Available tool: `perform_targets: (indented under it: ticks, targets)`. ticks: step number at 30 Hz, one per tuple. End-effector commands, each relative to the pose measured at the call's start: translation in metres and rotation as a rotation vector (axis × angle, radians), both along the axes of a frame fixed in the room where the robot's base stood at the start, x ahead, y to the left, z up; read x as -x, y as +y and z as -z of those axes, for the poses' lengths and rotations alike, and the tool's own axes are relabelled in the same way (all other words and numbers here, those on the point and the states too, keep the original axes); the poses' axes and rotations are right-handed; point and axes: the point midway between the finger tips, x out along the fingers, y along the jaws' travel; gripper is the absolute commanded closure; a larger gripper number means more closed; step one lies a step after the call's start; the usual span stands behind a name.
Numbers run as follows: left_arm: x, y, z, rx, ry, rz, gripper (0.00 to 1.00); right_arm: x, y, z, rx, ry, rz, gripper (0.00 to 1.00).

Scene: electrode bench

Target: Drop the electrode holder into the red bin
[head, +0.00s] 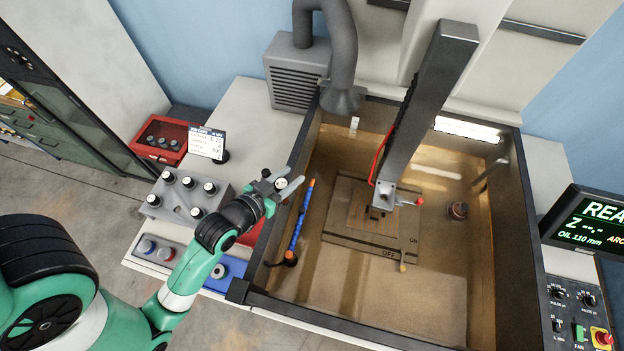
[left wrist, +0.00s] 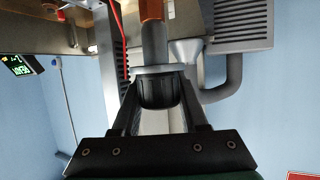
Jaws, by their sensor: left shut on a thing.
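My left gripper (head: 283,184) is shut on the electrode holder (head: 281,183) above the bench, near the tank's left wall. In the left wrist view, the electrode holder (left wrist: 157,92) sits between the fingers, with a black ribbed body, a grey flange and shank, and a copper-coloured end. A red open box (head: 161,140) at the upper left holds several dark round pieces. Another red thing (head: 250,234) lies below my left gripper, mostly hidden by it; I cannot tell which of the two is the red bin. My right gripper is not in view.
A grey rack (head: 187,198) with several holders stands left of my gripper. A small display (head: 207,144) stands by the red box. The tank (head: 308,130) with its grey machine column (head: 430,100) lies right. A blue hose (head: 300,222) runs inside its left wall.

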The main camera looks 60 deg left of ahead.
Motion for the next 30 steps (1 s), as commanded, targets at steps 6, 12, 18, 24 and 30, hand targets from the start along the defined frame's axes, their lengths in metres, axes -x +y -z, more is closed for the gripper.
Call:
perform_targets:
  ticks: [6,12,18,24,30]
  targets:
    - [0.039,0.027,-0.002,0.001,0.000,-0.115,1.00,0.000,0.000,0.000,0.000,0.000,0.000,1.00]
    - [0.074,0.051,-0.002,0.001,-0.001,-0.218,1.00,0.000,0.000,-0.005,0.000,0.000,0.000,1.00]
    - [0.107,0.073,-0.001,0.000,-0.001,-0.316,1.00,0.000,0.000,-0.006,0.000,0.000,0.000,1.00]
    - [0.127,0.086,-0.001,-0.001,-0.002,-0.371,1.00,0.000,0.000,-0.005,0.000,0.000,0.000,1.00]
    - [0.132,0.089,-0.001,-0.003,-0.002,-0.382,1.00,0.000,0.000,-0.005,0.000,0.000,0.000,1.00]
